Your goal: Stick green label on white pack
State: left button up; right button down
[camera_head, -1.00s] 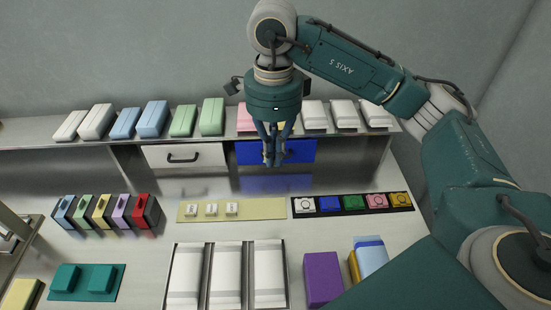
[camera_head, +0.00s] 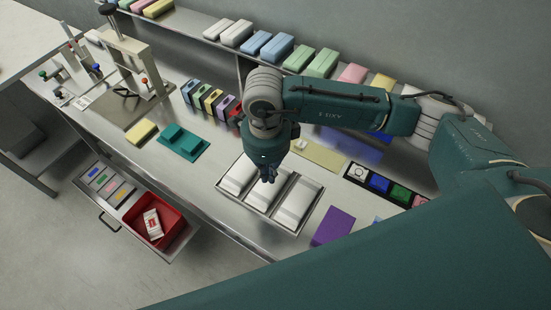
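Flat pieces with coloured marks lie in an open drawer at the lower left; one with a green mark (camera_head: 98,180) looks like the green label. My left gripper is out of view.
The open drawer also holds a red bin (camera_head: 180,236) with a white, red-marked pack in it. A teal fixture (camera_head: 184,141), a yellow block (camera_head: 143,132) and a purple block (camera_head: 333,227) stand on the bench. A press-like stand (camera_head: 145,70) rises at the back left. Packs line the rear shelf.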

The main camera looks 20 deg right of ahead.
aim_at(269, 190)
jog(key=shift+w+f+b, duration=0.25)
jog(key=shift+f+b, duration=0.15)
jog(key=shift+f, duration=0.85)
jog(key=shift+s+f+b, duration=0.1)
jog(key=shift+f+b, duration=0.25)
notch_tip(269, 190, down, 2)
jog(key=shift+f+b, duration=0.2)
jog(key=shift+b, duration=0.5)
jog(key=shift+f+b, duration=0.1)
jog(key=shift+b, duration=0.2)
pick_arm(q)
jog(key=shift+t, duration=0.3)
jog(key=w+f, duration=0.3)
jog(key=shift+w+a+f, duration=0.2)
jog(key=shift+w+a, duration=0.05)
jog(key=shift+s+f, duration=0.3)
pick_arm(e)
jog(key=shift+f, duration=0.15)
pick_arm(q)
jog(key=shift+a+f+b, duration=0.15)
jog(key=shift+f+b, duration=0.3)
jog(key=shift+b, duration=0.25)
pick_arm(e)
jog(key=shift+f, duration=0.2)
